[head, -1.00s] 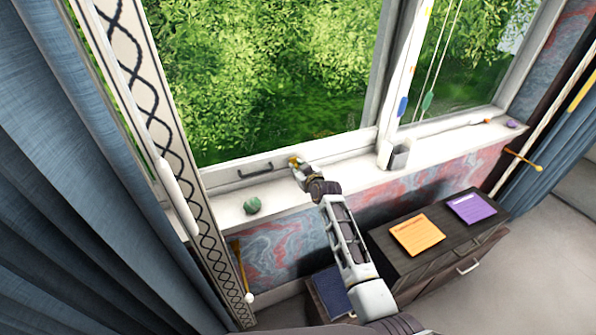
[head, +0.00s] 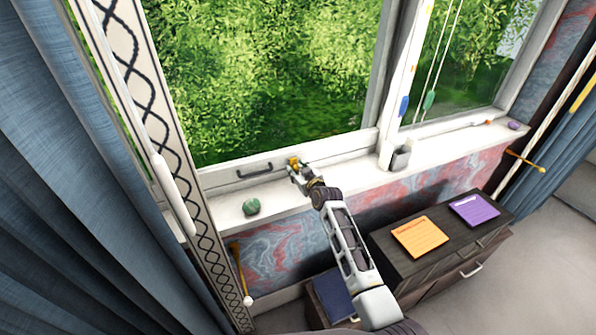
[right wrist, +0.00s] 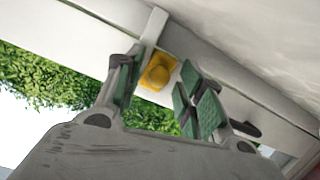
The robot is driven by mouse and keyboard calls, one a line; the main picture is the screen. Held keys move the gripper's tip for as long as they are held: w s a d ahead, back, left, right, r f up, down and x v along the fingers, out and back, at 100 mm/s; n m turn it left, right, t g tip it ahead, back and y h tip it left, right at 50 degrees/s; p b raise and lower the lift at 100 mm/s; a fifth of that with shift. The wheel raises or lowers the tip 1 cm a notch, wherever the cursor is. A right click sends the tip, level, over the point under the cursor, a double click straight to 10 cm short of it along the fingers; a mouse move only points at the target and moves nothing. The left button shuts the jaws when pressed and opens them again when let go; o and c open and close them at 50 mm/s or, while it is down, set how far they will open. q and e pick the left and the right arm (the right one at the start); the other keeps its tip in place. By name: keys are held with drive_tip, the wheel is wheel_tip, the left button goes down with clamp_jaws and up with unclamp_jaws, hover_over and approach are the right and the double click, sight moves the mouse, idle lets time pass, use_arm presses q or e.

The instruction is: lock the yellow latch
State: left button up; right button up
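The yellow latch (head: 294,162) is a small yellow piece on the lower rail of the large window, just right of the dark handle (head: 255,171). My right gripper (head: 293,172) is right at the latch in the head view. In the right wrist view its green-padded fingers (right wrist: 160,90) stand apart, with the latch seen beyond the gap between them. Nothing is held, and I cannot tell whether a finger touches the latch. My left gripper is not in view.
A green stone-like object (head: 251,206) sits on the white sill left of my gripper. A small grey box (head: 400,158) stands on the sill to the right. Blue curtains (head: 70,180) hang at the left. A dark cabinet (head: 440,250) with orange and purple notes stands below right.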

idle(0.3)
drive_tip(key=shift+s, duration=0.15)
drive_tip(key=v, duration=1.1)
drive_tip(key=shift+s, duration=0.25)
idle(0.4)
drive_tip(key=shift+d+r, duration=0.1)
drive_tip(key=shift+d, duration=0.05)
drive_tip(key=r+p, duration=0.1)
drive_tip(key=s+p, duration=0.1)
drive_tip(key=p, duration=0.1)
drive_tip(key=r+g+p, duration=0.1)
drive_tip(key=shift+s+r+h+p, duration=0.3)
drive_tip(key=shift+h+p, duration=0.1)
drive_tip(key=shift+f, duration=0.1)
idle(0.3)
